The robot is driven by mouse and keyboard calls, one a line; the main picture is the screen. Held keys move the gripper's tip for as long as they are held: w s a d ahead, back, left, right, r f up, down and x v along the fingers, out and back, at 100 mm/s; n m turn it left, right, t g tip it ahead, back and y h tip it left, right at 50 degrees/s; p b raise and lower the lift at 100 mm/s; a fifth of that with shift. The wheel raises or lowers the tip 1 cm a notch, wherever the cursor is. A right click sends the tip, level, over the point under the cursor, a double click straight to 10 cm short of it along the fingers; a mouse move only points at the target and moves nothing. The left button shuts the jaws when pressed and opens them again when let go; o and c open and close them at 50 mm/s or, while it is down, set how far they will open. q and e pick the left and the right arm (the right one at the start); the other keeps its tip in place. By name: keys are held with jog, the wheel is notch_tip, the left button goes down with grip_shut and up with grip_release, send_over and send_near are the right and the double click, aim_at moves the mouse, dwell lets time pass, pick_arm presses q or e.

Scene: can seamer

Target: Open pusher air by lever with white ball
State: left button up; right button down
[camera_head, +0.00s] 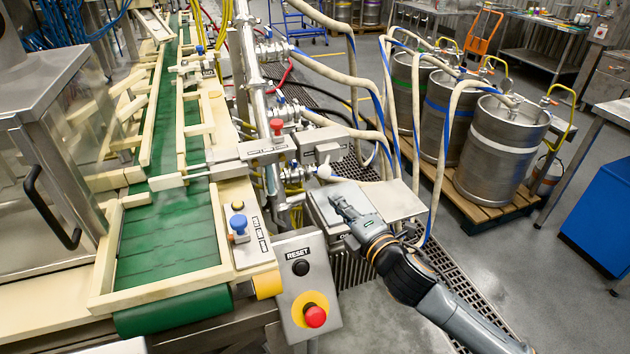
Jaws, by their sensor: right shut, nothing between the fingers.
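The white ball (323,171) of a small lever shows just right of the conveyor's end, below a grey valve box (318,145). The pusher (262,149) is a pale block beside it, with a rod reaching left over the green belt. My right gripper (337,197) comes in from the lower right, a little below and to the right of the white ball, apart from it in the picture. Its fingers are shut and empty, in front of a grey metal box (398,199). The lever's stem is too small to make out clearly. My left gripper is not in view.
A control box with a RESET button (301,268) and a red emergency stop (315,316) stands at the front. A blue knob (239,224) and red knob (277,127) are near the belt (165,240). Hoses hang behind the gripper. Steel kegs (500,150) stand right.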

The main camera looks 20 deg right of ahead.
jog(key=p, duration=0.2)
send_near(326, 164)
jog(key=w+a, duration=0.1)
jog(key=w, duration=0.1)
jog(key=w+a+f, duration=0.1)
jog(key=a, duration=0.1)
jog(key=w+a, duration=0.2)
jog(key=shift+w+a+f, duration=0.2)
jog(key=shift+w+f, duration=0.15)
jog(key=shift+s, duration=0.1)
